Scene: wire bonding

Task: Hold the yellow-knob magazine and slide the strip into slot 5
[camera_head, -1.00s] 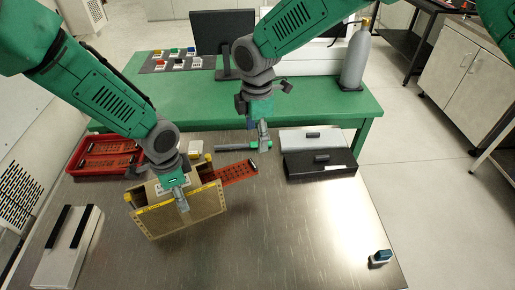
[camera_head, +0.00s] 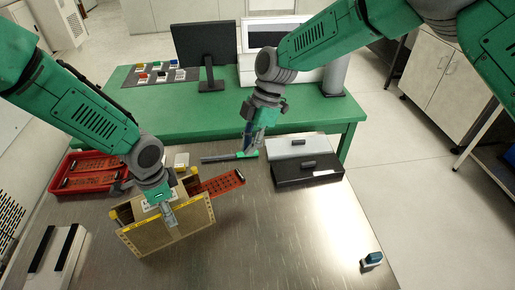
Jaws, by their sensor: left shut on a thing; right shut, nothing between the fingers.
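The magazine (camera_head: 196,220) is a tan box with yellow edges, standing on the steel table at the left of the middle. My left gripper (camera_head: 169,215) is shut on its top near wall. An orange-red slotted strip (camera_head: 222,183) sticks out from the magazine's far right side, its outer end free. How far it sits inside, and in which slot, is hidden. My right gripper (camera_head: 247,148) is shut and empty, beyond the strip's outer end and apart from it, close to a green-ended tool (camera_head: 222,158). I cannot make out the yellow knob for certain.
A red tray (camera_head: 63,190) with strips lies at the left. A black case (camera_head: 308,176) and a grey case (camera_head: 300,147) lie at the right back. A pale block with black bars (camera_head: 40,265) is front left, a small blue item (camera_head: 372,260) front right.

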